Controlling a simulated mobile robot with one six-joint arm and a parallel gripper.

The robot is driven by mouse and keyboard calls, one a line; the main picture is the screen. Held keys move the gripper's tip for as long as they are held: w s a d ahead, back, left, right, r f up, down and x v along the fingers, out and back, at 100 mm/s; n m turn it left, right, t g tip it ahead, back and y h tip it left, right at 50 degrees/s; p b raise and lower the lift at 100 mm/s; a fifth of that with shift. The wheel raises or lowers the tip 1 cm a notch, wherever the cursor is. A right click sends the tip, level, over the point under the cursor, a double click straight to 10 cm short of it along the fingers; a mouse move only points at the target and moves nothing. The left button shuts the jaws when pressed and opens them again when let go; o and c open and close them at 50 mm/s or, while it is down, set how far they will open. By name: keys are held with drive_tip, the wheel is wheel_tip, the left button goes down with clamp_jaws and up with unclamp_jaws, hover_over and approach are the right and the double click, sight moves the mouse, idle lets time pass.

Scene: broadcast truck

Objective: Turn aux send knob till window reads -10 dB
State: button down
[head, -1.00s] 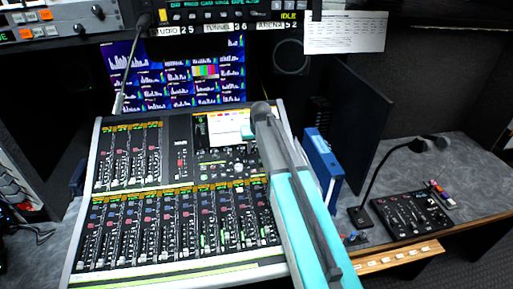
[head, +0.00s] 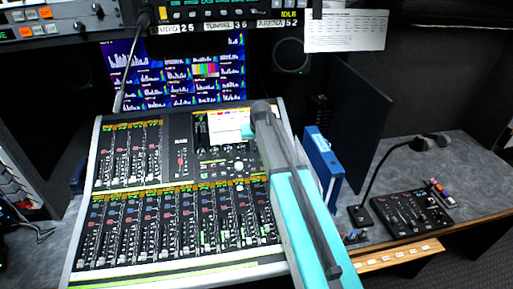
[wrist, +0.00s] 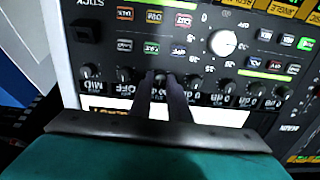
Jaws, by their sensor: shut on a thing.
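The mixing console (head: 178,265) stands on the desk, with its lit screen (head: 226,122) at its upper right. In the wrist view a row of small dark knobs runs across the console (wrist: 68,70), seen upside down, with small readouts under them. My gripper (wrist: 160,80) has its two dark fingers closed on one dark knob (wrist: 160,76) in this row. The fingers partly cover this knob and its readout, and I cannot read its value. Neighbouring readouts look like "OFF" and "0 dB". In the head view my arm hides the held knob.
A large white knob (wrist: 222,43) and lit buttons (wrist: 152,47) sit close to the fingers. A blue binder (head: 323,160) stands right of the console. A gooseneck microphone (head: 123,85) rises at its left. A small control panel (head: 408,212) lies on the right desk.

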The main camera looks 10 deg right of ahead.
drive_tip(key=shift+m, duration=0.3)
drive_tip(key=m+b, duration=0.2)
drive_tip(key=m, duration=0.3)
drive_tip(key=shift+d+b, duration=0.1)
drive_tip(key=shift+b, duration=0.25)
drive_tip(key=m+b, duration=0.1)
drive_tip(key=m, duration=0.4)
drive_tip(key=shift+m, duration=0.4)
drive_tip(key=c, duration=1.7)
unclamp_jaws()
drive_tip(key=shift+s+r, duration=0.1)
drive_tip(key=shift+b+v, duration=1.65)
drive_tip(key=shift+v, duration=5.2)
